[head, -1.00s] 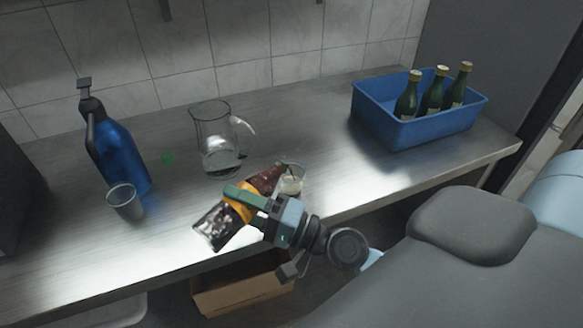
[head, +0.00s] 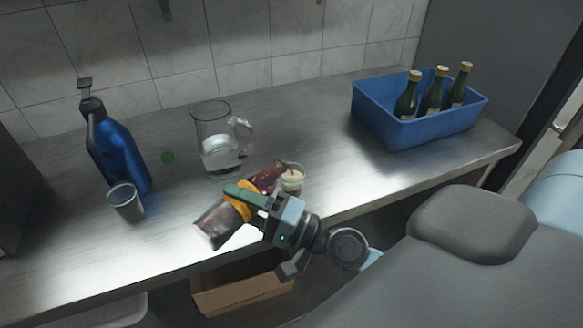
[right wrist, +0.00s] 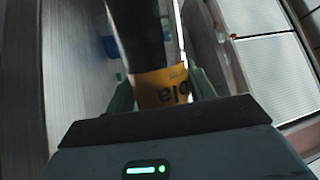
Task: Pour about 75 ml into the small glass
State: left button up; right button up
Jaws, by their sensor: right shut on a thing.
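My right gripper (head: 256,200) is shut on a dark bottle (head: 213,225) with an orange label. The bottle is tilted, its neck pointing up and right to the rim of the small glass (head: 291,182). The glass stands on the counter and holds something pale and foamy near its top; its lower part is partly hidden by my gripper. In the right wrist view the bottle's label (right wrist: 165,88) shows between the fingers, with the dark bottle body beyond. I cannot tell whether liquid is flowing. My left gripper is not in view.
A blue crate (head: 420,128) with green bottles is at right. A cardboard box (head: 243,290) sits below the counter (head: 320,130).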

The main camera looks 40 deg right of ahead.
jog(key=shift+f, duration=0.3)
jog(key=n, duration=0.1)
jog(key=n+g, duration=0.1)
jog(key=shift+a+f+n, duration=0.2)
jog(key=shift+f+n, duration=0.1)
jog(key=shift+f, duration=0.05)
jog(key=shift+f+n+g+p, duration=0.3)
jog(key=shift+n+p, duration=0.1)
jog(key=shift+n, duration=0.4)
jog(key=shift+d+f, duration=0.1)
jog(key=shift+f, duration=0.2)
jog(key=shift+d+f+n, duration=0.1)
jog(key=shift+f+n, duration=0.1)
jog(key=shift+n, duration=0.3)
jog(key=shift+w+d+r+n+g, duration=0.1)
jog(key=shift+d+r+n+g, duration=0.2)
jog(key=shift+r+n, duration=0.1)
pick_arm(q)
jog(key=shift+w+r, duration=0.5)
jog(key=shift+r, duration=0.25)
pick_arm(e)
jog(key=shift+f, duration=0.2)
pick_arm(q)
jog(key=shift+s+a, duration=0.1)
